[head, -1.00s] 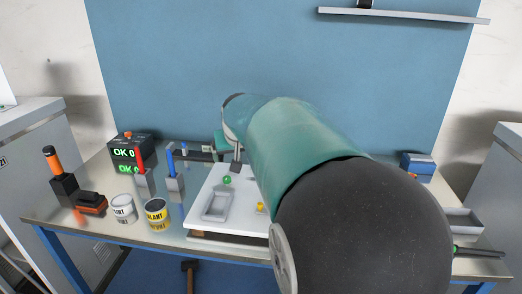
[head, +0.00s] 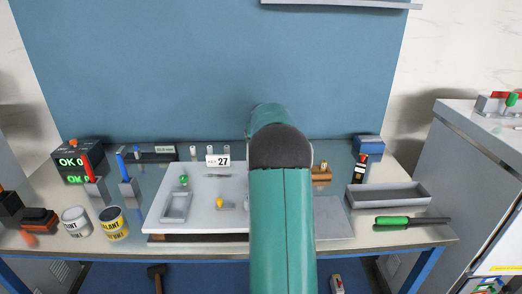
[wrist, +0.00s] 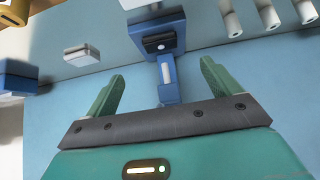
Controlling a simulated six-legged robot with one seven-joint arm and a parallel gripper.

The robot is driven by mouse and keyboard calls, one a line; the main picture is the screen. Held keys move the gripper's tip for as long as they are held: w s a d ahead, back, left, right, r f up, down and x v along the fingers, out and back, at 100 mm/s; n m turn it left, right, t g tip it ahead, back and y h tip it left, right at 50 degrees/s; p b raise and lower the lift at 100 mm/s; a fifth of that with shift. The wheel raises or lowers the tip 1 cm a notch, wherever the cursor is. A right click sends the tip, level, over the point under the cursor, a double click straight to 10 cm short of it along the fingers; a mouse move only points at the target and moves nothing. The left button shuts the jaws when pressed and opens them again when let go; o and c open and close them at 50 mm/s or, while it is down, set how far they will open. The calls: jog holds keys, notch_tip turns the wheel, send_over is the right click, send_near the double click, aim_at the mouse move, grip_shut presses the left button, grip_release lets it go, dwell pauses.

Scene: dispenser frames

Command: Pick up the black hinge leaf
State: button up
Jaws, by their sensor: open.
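My gripper (wrist: 161,69) is open in the wrist view, with its two green fingers apart and nothing held between them. Beyond the fingertips stands a blue dispenser-like holder (wrist: 166,88). A small dark piece (wrist: 160,43) sits in its upper part; it may be the black hinge leaf, but I cannot tell for sure. The fingers look apart from it. In the head view my arm covers the middle of the bench, and my gripper and this holder are hidden behind it.
A white board (head: 158,222) with a grey tray (head: 176,206) lies left of my arm. White cylinders (wrist: 268,16) stand near the blue holder. To the right are a grey bin (head: 388,195), a green-handled tool (head: 392,220) and a blue box (head: 368,146).

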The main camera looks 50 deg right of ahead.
jog(key=x, duration=0.7)
jog(key=shift+x, duration=2.55)
jog(key=shift+w+d+r, duration=0.1)
jog(key=shift+w+r, duration=0.05)
jog(key=shift+r, duration=0.05)
jog(key=shift+c, duration=0.4)
jog(key=c, duration=1)
